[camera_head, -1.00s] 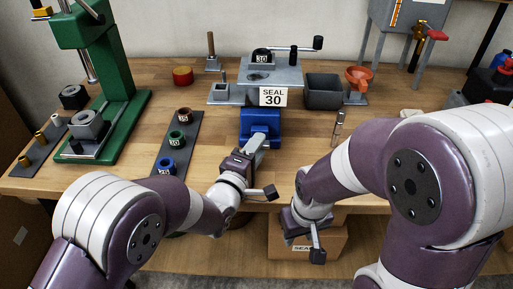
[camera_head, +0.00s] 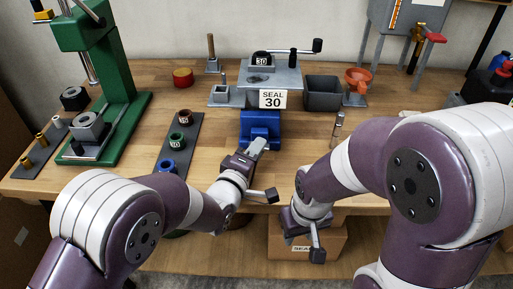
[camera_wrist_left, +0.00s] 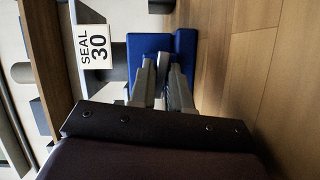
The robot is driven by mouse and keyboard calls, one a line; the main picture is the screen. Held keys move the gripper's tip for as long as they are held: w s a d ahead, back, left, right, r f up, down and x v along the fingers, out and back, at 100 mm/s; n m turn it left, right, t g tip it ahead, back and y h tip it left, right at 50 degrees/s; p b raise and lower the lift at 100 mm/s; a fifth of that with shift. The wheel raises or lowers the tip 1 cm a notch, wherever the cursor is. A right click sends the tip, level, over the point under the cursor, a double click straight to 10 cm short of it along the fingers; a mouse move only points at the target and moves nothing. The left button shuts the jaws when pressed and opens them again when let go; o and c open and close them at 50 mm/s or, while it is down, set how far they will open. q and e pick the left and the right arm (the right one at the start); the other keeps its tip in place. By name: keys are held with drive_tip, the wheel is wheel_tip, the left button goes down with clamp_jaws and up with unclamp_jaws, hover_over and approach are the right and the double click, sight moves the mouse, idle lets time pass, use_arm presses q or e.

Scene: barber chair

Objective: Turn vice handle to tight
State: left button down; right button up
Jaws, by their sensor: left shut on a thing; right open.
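The blue vice (camera_head: 260,122) stands at the table's front middle, below the "SEAL 30" sign. My left gripper (camera_head: 259,146) is at its front, fingers pointing at it. In the left wrist view, the blue vice (camera_wrist_left: 151,46) lies just beyond the fingertips of my left gripper (camera_wrist_left: 162,80). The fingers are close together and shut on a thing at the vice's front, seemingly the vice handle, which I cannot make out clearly. My right gripper (camera_head: 306,236) hangs low in front of the table edge, away from the vice. It is open and its fingers are hardly visible.
The grey seal press (camera_head: 275,79) with a crank stands behind the vice. A dark rack (camera_head: 194,124) with coloured rings is to the left, a green press (camera_head: 122,122) beyond it. A dark bin (camera_head: 322,94) stands right. A cardboard box (camera_head: 335,243) is below the table edge.

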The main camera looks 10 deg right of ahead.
use_arm(q)
drive_tip(key=m, duration=0.1)
drive_tip(key=m+y+p, duration=0.1)
drive_tip(key=m, duration=0.1)
drive_tip(key=m+y+p, duration=0.1)
drive_tip(key=shift+r+g, duration=0.3)
drive_tip(key=shift+g, duration=0.1)
drive_tip(key=shift+d+r+m+y+p, duration=0.1)
drive_tip(key=shift+m+y+p, duration=0.4)
drive_tip(key=shift+m+p, duration=0.65)
drive_tip(key=m+y+p, duration=0.1)
drive_tip(key=m+p, duration=0.1)
drive_tip(key=m+y+p, duration=0.1)
drive_tip(key=p, duration=0.2)
drive_tip(key=shift+s+d+r+m+y, duration=0.1)
drive_tip(key=shift+d+r+m+y, duration=0.05)
drive_tip(key=shift+m+y, duration=0.2)
drive_tip(key=shift+m+y+p, duration=0.45)
drive_tip(key=shift+m+p, duration=0.25)
drive_tip(key=shift+p, duration=0.45)
drive_tip(key=shift+f+p, duration=0.25)
drive_tip(key=shift+p, duration=0.05)
drive_tip(key=shift+m, duration=0.3)
drive_tip(key=c, duration=1.2)
unclamp_jaws()
drive_tip(key=shift+d, duration=0.1)
drive_tip(key=shift+o, duration=0.2)
